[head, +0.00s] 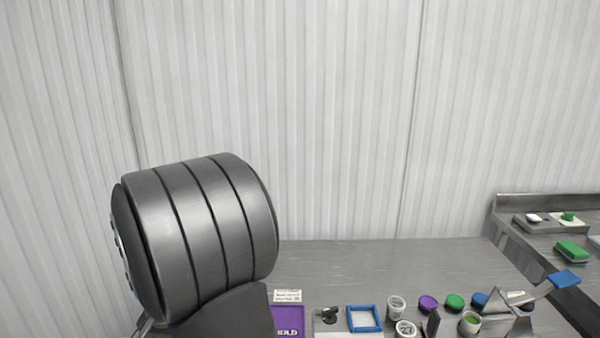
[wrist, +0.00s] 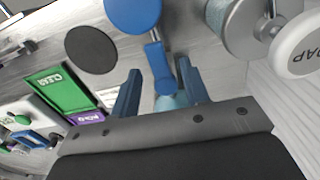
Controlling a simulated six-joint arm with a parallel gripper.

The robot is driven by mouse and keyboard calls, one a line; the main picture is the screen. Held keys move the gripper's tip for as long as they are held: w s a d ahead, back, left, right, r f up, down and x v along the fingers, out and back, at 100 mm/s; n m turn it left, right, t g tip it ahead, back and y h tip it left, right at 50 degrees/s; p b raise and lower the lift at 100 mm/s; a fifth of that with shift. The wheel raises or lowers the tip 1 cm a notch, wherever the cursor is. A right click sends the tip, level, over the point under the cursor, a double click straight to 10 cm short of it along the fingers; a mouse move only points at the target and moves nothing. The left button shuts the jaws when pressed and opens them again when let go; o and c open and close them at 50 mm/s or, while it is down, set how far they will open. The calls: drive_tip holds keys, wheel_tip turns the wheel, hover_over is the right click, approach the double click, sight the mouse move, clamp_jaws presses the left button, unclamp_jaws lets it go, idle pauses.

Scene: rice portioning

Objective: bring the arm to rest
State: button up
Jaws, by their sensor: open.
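My gripper (wrist: 160,88) shows in the wrist view with its two blue-grey fingers spread apart. A blue handle (wrist: 157,65) with a round blue part (wrist: 133,12) shows beyond and between the fingers. I cannot tell how far it is from them, and no finger is seen closed on it. In the head view a large grey link of my arm fills the lower left, and my gripper is not visible there.
The wrist view shows a dark disc (wrist: 91,50), a green mat (wrist: 60,90), a purple mat (wrist: 84,118) and a soap container (wrist: 296,50). The head view shows a blue square frame (head: 364,332), cups (head: 396,308) and a side shelf (head: 548,238). The back counter (head: 370,262) is clear.

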drive_tip(key=shift+f+n, duration=0.3)
drive_tip(key=shift+f, duration=0.1)
drive_tip(key=shift+d+n, duration=0.25)
drive_tip(key=shift+n, duration=0.5)
drive_tip(key=shift+d+n, duration=0.2)
drive_tip(key=shift+n, duration=0.55)
drive_tip(key=m, duration=0.1)
drive_tip(key=a+m, duration=0.1)
drive_tip(key=m, duration=0.1)
wheel_tip(320, 180, up, 13)
drive_tip(key=shift+m, duration=0.3)
